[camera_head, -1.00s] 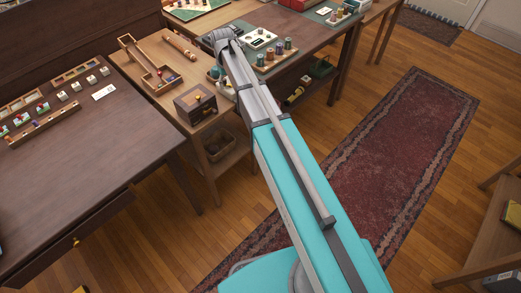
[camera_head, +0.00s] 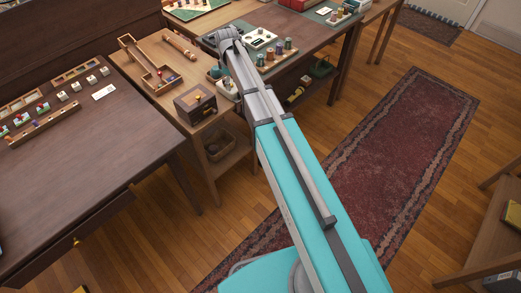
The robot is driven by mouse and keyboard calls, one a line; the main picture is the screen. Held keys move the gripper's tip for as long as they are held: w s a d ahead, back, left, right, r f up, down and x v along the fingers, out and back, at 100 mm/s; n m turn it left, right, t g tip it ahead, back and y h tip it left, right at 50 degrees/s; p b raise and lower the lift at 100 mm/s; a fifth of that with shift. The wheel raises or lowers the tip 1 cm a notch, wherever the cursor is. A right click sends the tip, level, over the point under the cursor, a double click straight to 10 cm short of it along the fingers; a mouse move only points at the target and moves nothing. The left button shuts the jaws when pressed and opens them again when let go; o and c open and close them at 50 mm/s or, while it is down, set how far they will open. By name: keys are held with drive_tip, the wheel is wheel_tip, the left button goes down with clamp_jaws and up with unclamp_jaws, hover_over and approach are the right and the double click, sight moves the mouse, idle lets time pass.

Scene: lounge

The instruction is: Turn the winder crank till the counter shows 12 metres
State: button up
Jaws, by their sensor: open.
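My arm reaches up the picture to the work tables, and its grey wrist (camera_head: 222,37) is over the join between the light side table and the dark table. My gripper's fingers are hidden behind the wrist and forearm. A white device with a dark panel (camera_head: 258,40) stands on the dark table, just right of my wrist. I cannot tell whether it is the winder's counter, and no reading is legible. A small teal object (camera_head: 214,73) and a white object (camera_head: 227,91) show partly beside my forearm. No crank can be made out.
A wooden tray of thread spools (camera_head: 274,57) stands on the dark table close right of my arm. A small wooden drawer box (camera_head: 195,104) and a long wooden tray (camera_head: 148,65) are on the side table. Open floor and a red rug (camera_head: 400,150) lie to the right.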

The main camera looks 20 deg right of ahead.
drive_tip(key=shift+d+n, duration=0.15)
drive_tip(key=shift+n, duration=0.45)
wheel_tip(320, 180, up, 14)
drive_tip(key=p, duration=1.4)
drive_tip(key=s+d+f+m+b, duration=0.2)
drive_tip(key=s+f+m+b, duration=0.3)
drive_tip(key=s+f+b, duration=0.7)
drive_tip(key=s+d+f+m+b, duration=0.2)
drive_tip(key=s+f+m+b, duration=0.3)
drive_tip(key=s+f+b, duration=0.8)
drive_tip(key=shift+f+b, duration=0.95)
wheel_tip(320, 180, up, 22)
drive_tip(key=s+m+p, duration=0.1)
drive_tip(key=p, duration=2.1)
drive_tip(key=shift+s+d, duration=0.15)
drive_tip(key=shift+s, duration=0.1)
drive_tip(key=shift+f, duration=0.1)
